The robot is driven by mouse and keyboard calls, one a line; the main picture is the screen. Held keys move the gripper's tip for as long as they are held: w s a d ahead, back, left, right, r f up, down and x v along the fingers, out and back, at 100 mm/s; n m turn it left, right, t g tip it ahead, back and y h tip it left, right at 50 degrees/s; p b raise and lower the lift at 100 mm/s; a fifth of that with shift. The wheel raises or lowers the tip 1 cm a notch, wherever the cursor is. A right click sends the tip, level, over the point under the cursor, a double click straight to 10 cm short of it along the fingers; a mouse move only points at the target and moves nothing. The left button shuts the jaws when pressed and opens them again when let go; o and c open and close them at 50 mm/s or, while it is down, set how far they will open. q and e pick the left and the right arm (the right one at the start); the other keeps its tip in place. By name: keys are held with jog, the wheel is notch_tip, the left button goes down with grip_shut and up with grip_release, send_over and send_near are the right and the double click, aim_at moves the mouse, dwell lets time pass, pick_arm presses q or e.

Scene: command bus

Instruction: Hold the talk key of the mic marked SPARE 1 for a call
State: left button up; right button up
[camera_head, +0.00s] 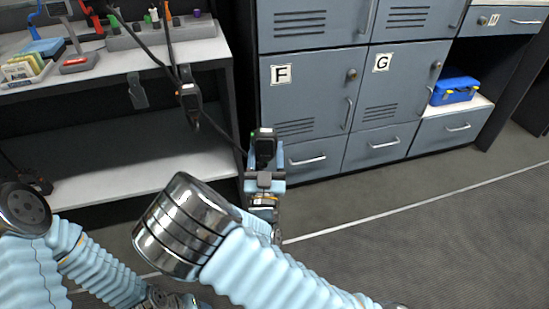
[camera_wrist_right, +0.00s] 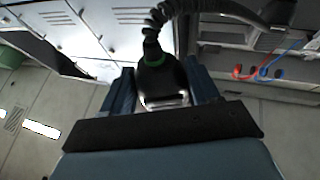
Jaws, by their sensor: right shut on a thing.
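My right gripper (camera_head: 264,165) is shut on a black hand mic (camera_head: 264,146), held upright in front of the lockers. In the right wrist view the mic (camera_wrist_right: 162,80) sits between the two fingers (camera_wrist_right: 160,95), with a green ring where its coiled cord leaves it. No label on it can be read, and its talk key cannot be made out. A second dark mic (camera_head: 190,97) hangs at the front edge of the bench on the left.
The bench (camera_head: 120,62) on the left carries a grey strip with coloured knobs, a phone-like device and cards. An empty clip (camera_head: 137,90) hangs at its edge. A blue box (camera_head: 455,90) sits right. The floor is clear.

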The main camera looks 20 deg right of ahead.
jog(key=s+a+r, duration=0.3)
jog(key=a+r, duration=0.1)
jog(key=r, duration=0.4)
jog(key=s+a+r+y, duration=0.1)
jog(key=a+r, duration=0.3)
jog(key=r, duration=0.4)
jog(key=s+a+r+n+y, duration=0.1)
jog(key=s+a+r, duration=0.3)
jog(key=r, duration=0.4)
jog(key=shift+s+a, duration=0.35)
jog(key=shift+a, duration=0.05)
pick_arm(q)
grip_shut()
jog(key=shift+w, duration=0.1)
